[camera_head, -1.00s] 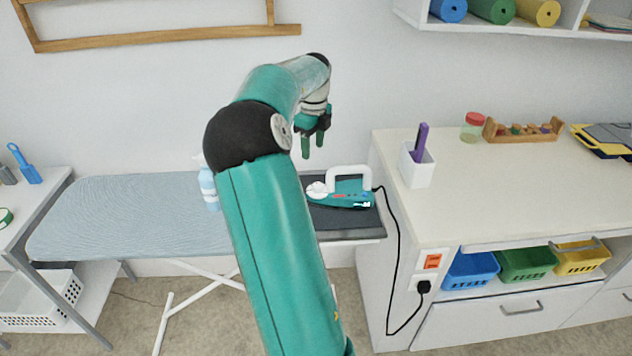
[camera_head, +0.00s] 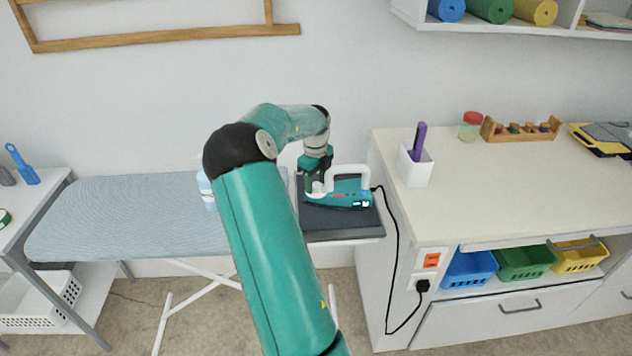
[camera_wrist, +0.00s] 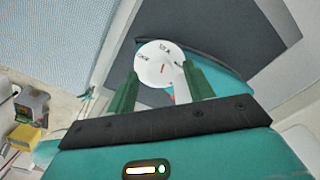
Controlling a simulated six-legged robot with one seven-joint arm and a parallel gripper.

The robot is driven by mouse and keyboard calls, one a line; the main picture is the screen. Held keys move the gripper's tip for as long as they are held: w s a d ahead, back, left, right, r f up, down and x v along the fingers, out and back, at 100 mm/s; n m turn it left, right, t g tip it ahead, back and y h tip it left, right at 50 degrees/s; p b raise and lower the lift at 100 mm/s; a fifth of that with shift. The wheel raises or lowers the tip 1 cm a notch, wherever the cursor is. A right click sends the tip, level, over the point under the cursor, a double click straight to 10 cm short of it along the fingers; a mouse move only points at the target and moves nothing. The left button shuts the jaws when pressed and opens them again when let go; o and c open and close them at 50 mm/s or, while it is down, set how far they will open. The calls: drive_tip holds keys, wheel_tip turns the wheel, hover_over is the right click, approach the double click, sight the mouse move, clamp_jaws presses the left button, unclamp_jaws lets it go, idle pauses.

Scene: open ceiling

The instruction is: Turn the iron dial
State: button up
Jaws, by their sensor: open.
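The teal iron (camera_head: 340,194) with a white handle lies on the dark rest at the right end of the ironing board. Its round white dial (camera_wrist: 159,63) shows in the wrist view, with small dark marks and a red mark. My gripper (camera_wrist: 158,88) is open, its two green fingers on either side of the dial's near part. I cannot tell whether they touch it. In the head view my gripper (camera_head: 312,188) is down at the iron's left end and hides most of the dial.
The blue-grey ironing board (camera_head: 120,215) extends left, with a spray bottle (camera_head: 206,190) behind my arm. A black cord (camera_head: 398,260) runs from the iron to a socket on the white cabinet (camera_head: 520,190) at right. A white holder (camera_head: 416,165) stands on the cabinet.

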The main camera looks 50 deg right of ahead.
drive_tip(key=shift+f, duration=0.4)
drive_tip(key=c, duration=1)
